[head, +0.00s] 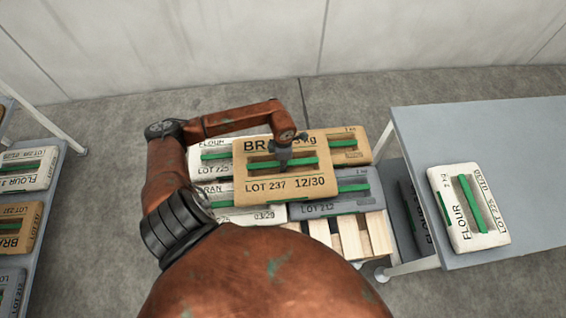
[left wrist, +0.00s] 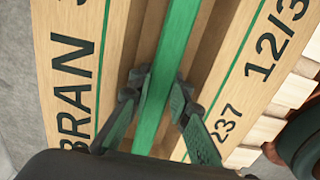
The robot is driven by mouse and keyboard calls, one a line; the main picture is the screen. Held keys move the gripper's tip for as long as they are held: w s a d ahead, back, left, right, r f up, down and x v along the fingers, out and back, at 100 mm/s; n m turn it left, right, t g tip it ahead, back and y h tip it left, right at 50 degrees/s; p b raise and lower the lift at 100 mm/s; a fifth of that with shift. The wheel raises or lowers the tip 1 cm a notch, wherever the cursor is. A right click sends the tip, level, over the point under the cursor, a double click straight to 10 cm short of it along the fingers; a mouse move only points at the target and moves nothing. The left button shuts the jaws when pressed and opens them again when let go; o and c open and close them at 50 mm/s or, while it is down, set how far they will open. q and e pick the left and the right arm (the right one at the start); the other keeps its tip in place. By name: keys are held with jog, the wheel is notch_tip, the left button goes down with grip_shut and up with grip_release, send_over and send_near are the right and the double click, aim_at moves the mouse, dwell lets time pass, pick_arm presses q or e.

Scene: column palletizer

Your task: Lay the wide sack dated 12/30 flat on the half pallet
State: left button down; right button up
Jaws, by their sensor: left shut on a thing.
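The wide tan sack (head: 312,180) reads BRAN, LOT 237, 12/30 and has a green strap along its middle. My left gripper (head: 283,163) is over its centre, shut on that strap; in the left wrist view the fingers (left wrist: 160,105) close on both sides of the green strap (left wrist: 167,62). The sack looks about level over the stack on the half pallet (head: 350,238); whether it touches the sacks below cannot be told. It hides part of them. The pallet's bare slats show at the near side. My right gripper is not in view.
The pallet bears a white flour sack (head: 209,160), another tan sack (head: 350,146), a grey LOT 212 sack (head: 352,202) and a white bran sack (head: 245,214). A grey table (head: 520,150) at right holds a flour sack (head: 453,215). Sacks lie on a rack (head: 55,208) at left.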

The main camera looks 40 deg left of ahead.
pick_arm(q)
jog(key=shift+w, duration=0.2)
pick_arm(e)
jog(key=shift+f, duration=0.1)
pick_arm(q)
jog(key=c, duration=2.2)
grip_release()
jog(key=shift+s+f, duration=0.15)
jog(key=shift+s, duration=0.05)
jog(key=shift+c, duration=0.2)
jog(key=o, duration=0.4)
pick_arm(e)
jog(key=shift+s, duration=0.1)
pick_arm(q)
jog(key=shift+o, duration=0.2)
jog(key=shift+r, duration=0.45)
notch_tip(320, 180, up, 12)
jog(key=p, duration=0.2)
jog(key=shift+r+p, duration=0.2)
jog(key=shift+p, duration=0.15)
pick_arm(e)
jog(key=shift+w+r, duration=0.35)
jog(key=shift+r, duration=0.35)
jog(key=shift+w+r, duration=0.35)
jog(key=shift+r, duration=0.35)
